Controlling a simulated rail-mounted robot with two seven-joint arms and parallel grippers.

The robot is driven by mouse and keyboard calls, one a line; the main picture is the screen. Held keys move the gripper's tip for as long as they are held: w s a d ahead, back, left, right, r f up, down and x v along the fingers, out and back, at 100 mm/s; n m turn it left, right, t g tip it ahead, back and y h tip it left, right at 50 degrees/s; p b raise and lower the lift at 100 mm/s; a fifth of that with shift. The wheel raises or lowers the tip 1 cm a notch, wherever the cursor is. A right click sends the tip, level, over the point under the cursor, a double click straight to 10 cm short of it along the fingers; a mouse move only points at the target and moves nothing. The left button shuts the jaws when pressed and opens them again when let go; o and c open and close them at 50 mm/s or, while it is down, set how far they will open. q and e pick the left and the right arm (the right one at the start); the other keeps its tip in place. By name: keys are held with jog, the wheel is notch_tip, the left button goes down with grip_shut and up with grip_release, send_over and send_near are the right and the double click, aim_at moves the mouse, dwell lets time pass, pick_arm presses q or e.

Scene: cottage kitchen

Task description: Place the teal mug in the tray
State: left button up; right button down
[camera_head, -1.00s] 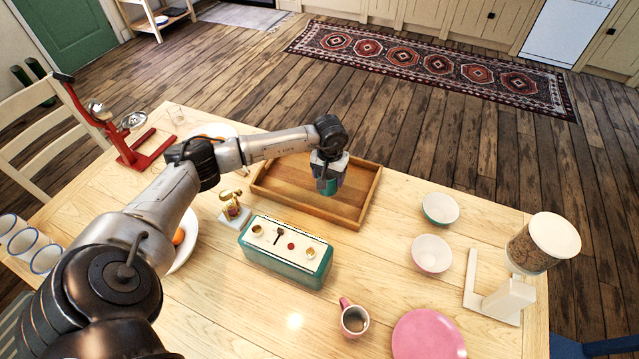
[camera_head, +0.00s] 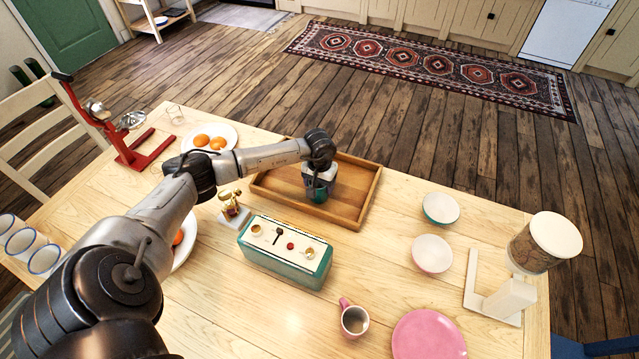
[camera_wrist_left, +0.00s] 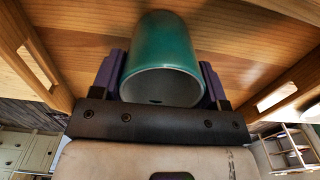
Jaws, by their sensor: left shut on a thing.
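The teal mug (camera_head: 318,191) is at the wooden tray (camera_head: 345,211), inside its walls in the head view. My left gripper (camera_head: 318,186) is shut on the mug and partly covers it from above. In the left wrist view the mug (camera_wrist_left: 163,58) sits between the two purple fingers of the left gripper (camera_wrist_left: 163,85), its pale open rim toward the wrist. The tray's wood floor (camera_wrist_left: 85,45) lies behind it. Whether the mug's far end touches the tray floor I cannot tell. My right gripper is not in view.
A teal and white box (camera_head: 285,252) stands in front of the tray, with a small brass grinder (camera_head: 232,208) at its left. A pink mug (camera_head: 354,320), a pink plate (camera_head: 428,335) and two bowls (camera_head: 440,208) lie to the right. The tray's right half is empty.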

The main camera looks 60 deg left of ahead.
pick_arm(q)
jog(key=shift+f, duration=0.15)
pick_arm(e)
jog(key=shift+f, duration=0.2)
pick_arm(q)
jog(key=o, duration=1)
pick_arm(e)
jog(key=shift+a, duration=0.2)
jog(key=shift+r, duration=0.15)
pick_arm(q)
jog(key=shift+r, duration=0.4)
pick_arm(e)
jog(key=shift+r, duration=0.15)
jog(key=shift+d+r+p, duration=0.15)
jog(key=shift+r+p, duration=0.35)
jog(key=shift+p, duration=0.1)
pick_arm(q)
notch_tip(320, 180, up, 12)
jog(key=shift+f, duration=0.2)
